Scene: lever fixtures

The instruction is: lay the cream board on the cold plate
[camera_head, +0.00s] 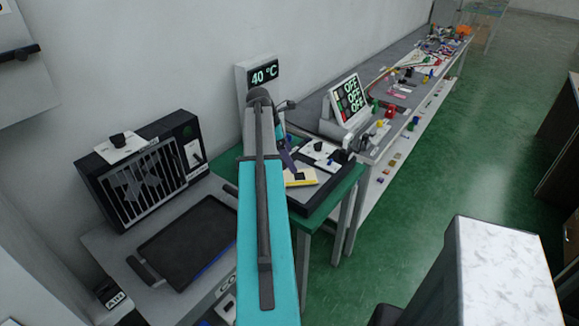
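A small cream board (305,178) with a yellow edge and a small dark part on top shows just right of my arm. It lies on or just above a black plate (327,196) on the green-topped table; contact is unclear. A second dark flat plate (190,240) with raised edges and a side handle lies on the grey table at left, with nothing on it. My gripper (286,151) is near the far end of my turquoise arm, close to the cream board. The arm hides most of it, and its fingers cannot be made out.
A black slatted box (145,175) stands behind the left plate. A display reading 40 °C (264,74) stands by the wall. A panel reading OFF (350,100) and a white piece with a black knob (321,152) are near the board. Green floor is open at right.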

